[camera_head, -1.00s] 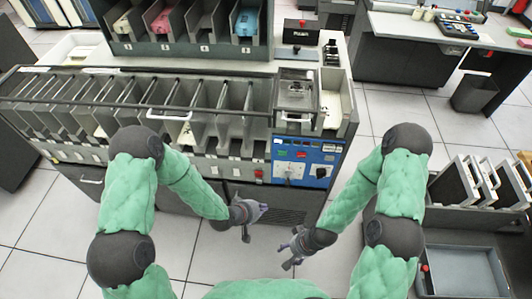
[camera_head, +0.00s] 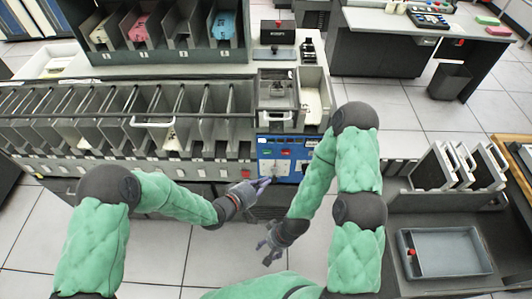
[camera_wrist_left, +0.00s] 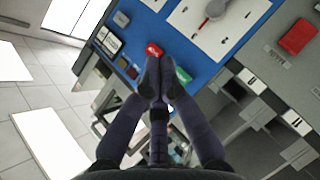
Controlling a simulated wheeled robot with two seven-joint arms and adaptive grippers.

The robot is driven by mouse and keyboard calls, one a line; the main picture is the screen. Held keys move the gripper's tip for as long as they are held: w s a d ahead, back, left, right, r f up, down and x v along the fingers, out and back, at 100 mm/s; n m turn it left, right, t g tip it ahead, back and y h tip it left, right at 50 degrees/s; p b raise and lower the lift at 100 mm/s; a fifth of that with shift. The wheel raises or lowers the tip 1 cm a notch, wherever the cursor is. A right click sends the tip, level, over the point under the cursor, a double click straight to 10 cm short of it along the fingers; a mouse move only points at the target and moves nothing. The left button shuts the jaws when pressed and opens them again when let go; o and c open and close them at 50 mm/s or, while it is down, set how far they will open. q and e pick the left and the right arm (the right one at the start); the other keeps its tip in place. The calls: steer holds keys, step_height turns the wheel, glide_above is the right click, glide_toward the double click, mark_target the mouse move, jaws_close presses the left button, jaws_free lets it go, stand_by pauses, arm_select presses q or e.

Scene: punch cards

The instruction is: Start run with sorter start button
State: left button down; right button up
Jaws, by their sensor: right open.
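The sorter's blue control panel (camera_head: 268,167) is on the machine's front right end. In the left wrist view the panel (camera_wrist_left: 205,75) carries a red button (camera_wrist_left: 154,49) and a green button (camera_wrist_left: 184,75); their labels are not readable. My left gripper (camera_head: 266,182) is at the panel's lower left in the head view, its fingers together and empty. In the left wrist view its fingertips (camera_wrist_left: 157,67) overlap the panel between the red and green buttons; I cannot tell whether they touch. My right gripper (camera_head: 266,253) is open and empty, lower and away from the panel.
The sorter's row of grey pockets (camera_head: 95,120) stretches left. A separate red button (camera_wrist_left: 299,36) sits on grey metal beside the panel. On the right are a grey tray (camera_head: 450,268) and a rack (camera_head: 440,165). The floor before the sorter is clear.

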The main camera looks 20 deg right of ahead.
mark_target(267, 152)
arm_select(q)
steer(key=w+d+b, duration=0.2)
steer(key=w, duration=0.6)
steer(key=shift+w+d, duration=0.2)
steer(key=shift+w, duration=0.05)
steer(key=shift+w, duration=0.15)
stand_by(1.3)
steer(key=shift+w+d, duration=0.15)
steer(key=shift+w, duration=0.1)
